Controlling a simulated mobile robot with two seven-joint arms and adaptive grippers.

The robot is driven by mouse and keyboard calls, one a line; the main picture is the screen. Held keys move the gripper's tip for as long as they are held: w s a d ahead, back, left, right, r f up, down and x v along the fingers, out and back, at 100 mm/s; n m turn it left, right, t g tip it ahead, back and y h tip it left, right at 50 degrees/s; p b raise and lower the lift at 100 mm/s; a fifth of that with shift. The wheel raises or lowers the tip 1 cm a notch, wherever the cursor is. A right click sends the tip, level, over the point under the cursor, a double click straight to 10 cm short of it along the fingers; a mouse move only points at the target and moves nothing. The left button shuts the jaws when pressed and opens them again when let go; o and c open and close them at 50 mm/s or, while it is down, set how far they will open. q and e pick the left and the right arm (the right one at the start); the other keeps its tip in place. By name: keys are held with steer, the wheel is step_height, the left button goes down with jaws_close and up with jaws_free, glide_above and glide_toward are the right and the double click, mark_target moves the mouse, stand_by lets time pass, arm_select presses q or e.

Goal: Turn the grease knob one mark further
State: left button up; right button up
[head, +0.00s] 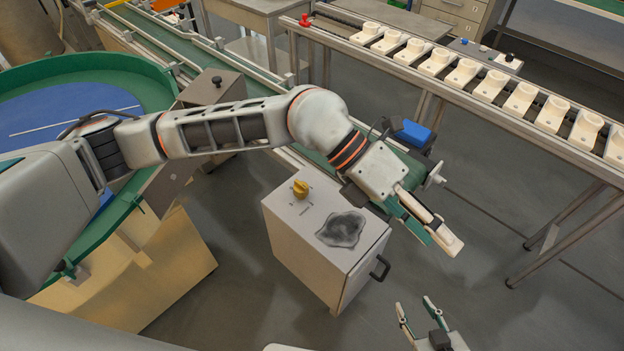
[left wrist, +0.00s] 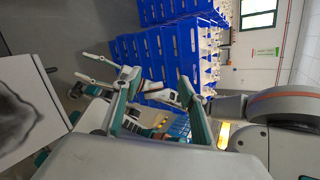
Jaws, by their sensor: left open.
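The grease knob, a small yellow knob (head: 300,188), stands on the back left of the light grey cabinet's top (head: 288,215). Small dark marks show on the top beside it; the knob's exact setting is too small to read. My left gripper (head: 441,242) is open and empty, right of the cabinet and well apart from the knob. Its fingers also show in the left wrist view (left wrist: 160,82). My right gripper (head: 414,306) is open and empty at the bottom, right of the cabinet's front.
A dark grey smudge (head: 342,229) covers part of the cabinet top. A black handle (head: 380,267) juts from its side. A rail with several cream holders (head: 463,73) runs at the upper right. A green-rimmed round table (head: 150,85) stands left. Blue crates (left wrist: 165,50) are stacked behind.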

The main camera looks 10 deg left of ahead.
arm_select(q)
steer(key=w+a+f+t+y, duration=0.2)
steer(key=w+a+f+y, duration=0.4)
steer(key=a, duration=0.4)
steer(key=r+n+t+y, duration=0.1)
steer(key=n+t+y, duration=0.2)
steer(key=y, duration=0.2)
glide_above(301, 183)
steer(key=shift+r, duration=0.15)
step_height(301, 183, down, 7)
steer(key=shift+f, duration=0.2)
steer(key=c, duration=1.1)
